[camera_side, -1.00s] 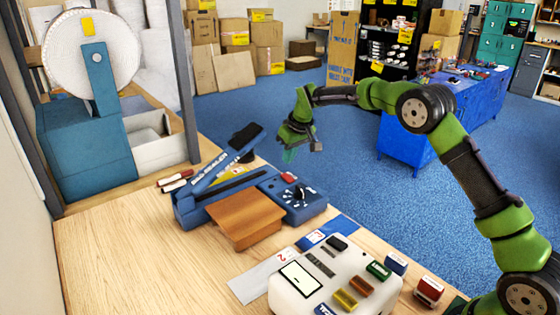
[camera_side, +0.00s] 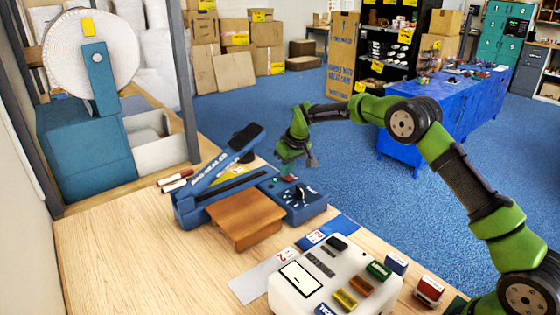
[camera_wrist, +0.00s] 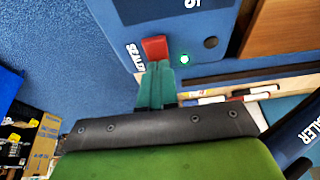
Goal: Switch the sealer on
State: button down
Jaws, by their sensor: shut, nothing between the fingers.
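The blue sealer (camera_side: 292,210) stands on the wooden bench, its long arm (camera_side: 228,160) raised at a slant. Its control box has a dial (camera_side: 298,194) and a red switch near the back edge. In the wrist view the red rocker switch (camera_wrist: 154,47) sits beside a small glowing green light (camera_wrist: 184,59). My gripper (camera_side: 284,168) is above the back of the control box, its teal fingers shut and empty. In the wrist view the fingertips (camera_wrist: 158,66) overlap the near end of the switch; I cannot tell whether they touch it.
A brown wooden plate (camera_side: 240,213) sits in front of the sealer. Marker pens (camera_side: 176,181) lie at its left. A white block (camera_side: 325,282) with stamps stands at the bench front. The left part of the bench is clear.

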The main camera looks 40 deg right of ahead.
jog(key=shift+s+f, duration=0.1)
jog(key=shift+f, duration=0.1)
jog(key=shift+s, duration=0.85)
jog(key=w+v, duration=0.1)
jog(key=v, duration=1.3)
jog(key=shift+r, duration=0.2)
